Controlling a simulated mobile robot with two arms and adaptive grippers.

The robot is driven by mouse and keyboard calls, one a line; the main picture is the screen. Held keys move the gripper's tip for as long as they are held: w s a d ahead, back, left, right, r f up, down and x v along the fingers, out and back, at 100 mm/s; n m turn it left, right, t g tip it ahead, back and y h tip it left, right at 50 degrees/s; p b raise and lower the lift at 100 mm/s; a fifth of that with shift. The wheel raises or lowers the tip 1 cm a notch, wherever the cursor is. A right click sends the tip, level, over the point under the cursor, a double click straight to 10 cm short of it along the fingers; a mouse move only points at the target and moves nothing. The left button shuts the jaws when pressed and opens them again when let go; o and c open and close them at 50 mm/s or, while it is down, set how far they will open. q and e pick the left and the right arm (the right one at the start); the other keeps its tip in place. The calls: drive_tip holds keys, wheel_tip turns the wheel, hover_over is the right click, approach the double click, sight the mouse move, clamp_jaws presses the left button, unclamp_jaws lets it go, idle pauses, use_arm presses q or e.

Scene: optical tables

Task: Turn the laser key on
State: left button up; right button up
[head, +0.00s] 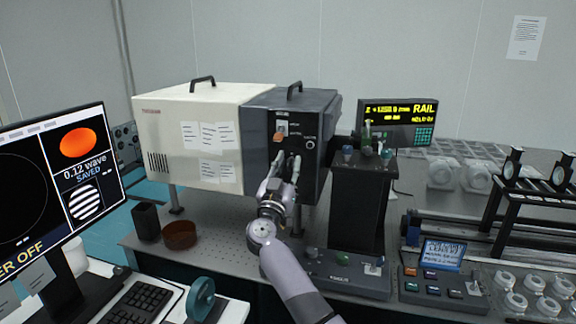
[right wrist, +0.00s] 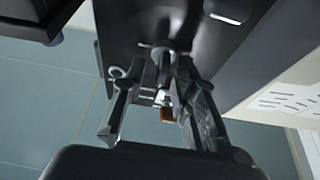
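The laser housing is a white box (head: 188,105) with a dark grey front unit (head: 318,118) at its right. On the dark panel is a small orange-topped switch (head: 281,135), possibly the key; an orange-brown piece also shows between the fingers in the right wrist view (right wrist: 167,114). My right gripper (head: 287,160) is in front of the panel, just below the orange part. In the right wrist view its fingers (right wrist: 161,72) stand apart on both sides of a short grey cylindrical part (right wrist: 162,58). Contact cannot be told. My left gripper is not in view.
A black stand (head: 358,212) and a display reading RAIL (head: 397,122) are right of the housing. A monitor (head: 60,185) is at left. A brown round dish (head: 180,235) and a dark cup (head: 146,221) sit on the table. Several optics fill the right side.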

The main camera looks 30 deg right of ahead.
drive_tip(key=shift+c, duration=0.3)
clamp_jaws()
drive_tip(key=shift+m, duration=0.3)
drive_tip(key=m+g+h, duration=0.1)
drive_tip(key=m+g, duration=0.1)
drive_tip(key=m, duration=0.2)
drive_tip(key=shift+f+p, duration=0.1)
drive_tip(key=shift+p, duration=0.3)
drive_tip(key=m+g, duration=0.1)
drive_tip(key=m, duration=0.2)
drive_tip(key=shift+s+m+g+h, duration=0.1)
drive_tip(key=shift+m+g+h, duration=0.3)
drive_tip(key=m+g, duration=0.1)
drive_tip(key=m, duration=0.3)
drive_tip(key=m+g, duration=0.2)
drive_tip(key=m, duration=0.2)
drive_tip(key=shift+s+f, duration=0.1)
drive_tip(key=shift+f, duration=0.1)
drive_tip(key=m+g+y, duration=0.1)
drive_tip(key=m, duration=0.2)
drive_tip(key=m+g, duration=0.1)
drive_tip(key=m, duration=0.1)
drive_tip(key=shift+d+f+m+y, duration=0.15)
drive_tip(key=shift+m+y, duration=0.25)
